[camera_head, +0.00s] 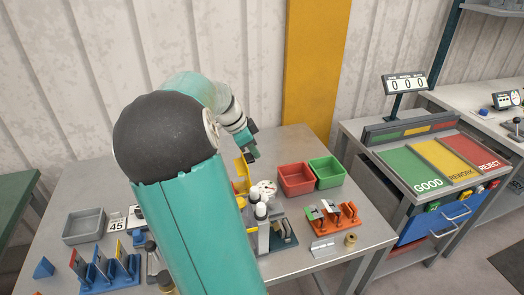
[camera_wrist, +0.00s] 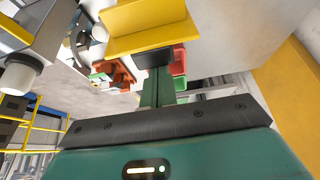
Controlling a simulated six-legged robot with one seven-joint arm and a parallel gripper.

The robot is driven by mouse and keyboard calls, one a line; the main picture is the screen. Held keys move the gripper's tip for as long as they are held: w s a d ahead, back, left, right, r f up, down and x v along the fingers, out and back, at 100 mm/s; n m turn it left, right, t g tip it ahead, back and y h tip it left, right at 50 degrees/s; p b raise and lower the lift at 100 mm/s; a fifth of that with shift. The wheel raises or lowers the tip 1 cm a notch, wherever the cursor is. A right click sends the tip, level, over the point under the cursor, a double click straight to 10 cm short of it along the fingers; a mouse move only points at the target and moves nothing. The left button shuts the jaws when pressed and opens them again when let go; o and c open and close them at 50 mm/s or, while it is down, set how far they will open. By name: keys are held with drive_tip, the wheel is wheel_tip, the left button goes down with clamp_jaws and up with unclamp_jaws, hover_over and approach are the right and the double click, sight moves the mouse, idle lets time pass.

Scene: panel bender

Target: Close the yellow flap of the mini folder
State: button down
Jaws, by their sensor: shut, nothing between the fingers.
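The yellow flap (camera_head: 241,175) stands raised on the mini folder (camera_head: 262,236) on the grey table, partly hidden behind my arm. In the wrist view the flap (camera_wrist: 152,40) is a large yellow angled piece right at the fingertips. My gripper (camera_head: 254,154) is above and just right of the flap in the head view. It is shut and empty, with its dark fingertips (camera_wrist: 155,60) overlapped by the flap's lower edge in the wrist view. I cannot tell whether they touch. Much of the folder's left side is hidden by my arm.
A red bin (camera_head: 296,179) and a green bin (camera_head: 327,172) stand right of the folder. An orange rack (camera_head: 333,214) with parts is in front of them. A grey tray (camera_head: 84,226) and a blue rack (camera_head: 108,275) are at the left. Bare table lies behind the bins.

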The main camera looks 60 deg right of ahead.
drive_tip(key=w+a+g+h, duration=0.2)
drive_tip(key=w+a, duration=0.1)
drive_tip(key=w+a+g+h, duration=0.1)
drive_tip(key=g+h, duration=0.1)
drive_tip(key=shift+w+a+f, duration=0.25)
drive_tip(key=shift+f, duration=0.1)
drive_tip(key=g+h, duration=0.5)
approach(243, 159)
wheel_tip(243, 159, down, 2)
drive_tip(key=s, duration=0.1)
drive_tip(key=shift+w+f, duration=0.2)
drive_tip(key=shift+f, duration=0.45)
drive_tip(key=v, duration=0.9)
drive_tip(key=shift+w+a+r, duration=0.25)
